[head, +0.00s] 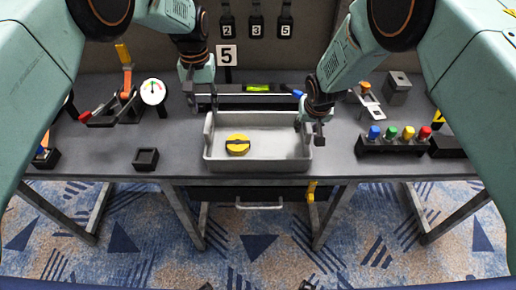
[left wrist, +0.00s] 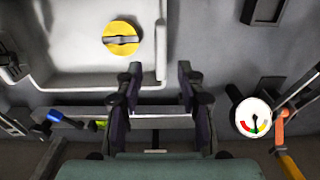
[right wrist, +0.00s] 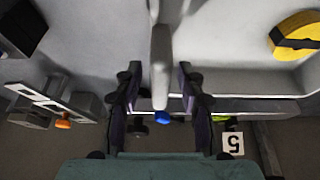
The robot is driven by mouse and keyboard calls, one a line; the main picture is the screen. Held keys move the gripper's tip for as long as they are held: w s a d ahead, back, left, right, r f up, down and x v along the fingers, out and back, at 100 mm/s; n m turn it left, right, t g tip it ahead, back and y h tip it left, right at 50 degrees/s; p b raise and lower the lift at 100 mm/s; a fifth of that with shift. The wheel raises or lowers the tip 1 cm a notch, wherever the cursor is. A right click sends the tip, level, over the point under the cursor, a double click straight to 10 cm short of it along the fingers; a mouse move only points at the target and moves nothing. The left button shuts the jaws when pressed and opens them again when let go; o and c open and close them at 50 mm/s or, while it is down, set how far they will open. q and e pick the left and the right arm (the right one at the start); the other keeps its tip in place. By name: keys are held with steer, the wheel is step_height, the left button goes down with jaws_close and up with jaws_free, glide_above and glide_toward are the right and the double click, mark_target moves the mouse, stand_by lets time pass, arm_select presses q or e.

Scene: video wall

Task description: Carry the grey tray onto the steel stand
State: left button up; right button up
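The grey tray (head: 258,164) sits on the dark bench with a round yellow-and-black piece (head: 237,144) inside. My left gripper (head: 204,104) is open above the tray's back left corner; the left wall (left wrist: 161,50) lines up between its fingers in the left wrist view. My right gripper (head: 310,133) is open at the tray's right wall (right wrist: 160,65), which appears between its fingers in the right wrist view. I cannot tell whether either gripper touches the tray. A long, low metal piece (head: 262,99) lies behind the tray; I cannot tell whether it is the steel stand.
A green-vial level (head: 258,88) lies behind the tray. A round gauge (head: 153,92) and orange-handled clamp (head: 127,80) stand left. A small black square holder (head: 146,159) is at the front left. A rack of coloured knobs (head: 391,148) and a grey block (head: 397,88) stand right.

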arm_select(q)
steer(key=shift+w+r, duration=0.15)
steer(key=shift+r, duration=0.55)
arm_select(e)
steer(key=shift+w+f, duration=0.1)
steer(key=shift+f, duration=0.05)
arm_select(q)
steer(key=shift+r, duration=0.3)
arm_select(e)
steer(key=shift+r, duration=0.45)
steer(key=v, duration=1.1)
steer(key=shift+s+r, duration=0.1)
steer(key=shift+s, duration=0.1)
arm_select(q)
steer(key=shift+s, duration=0.25)
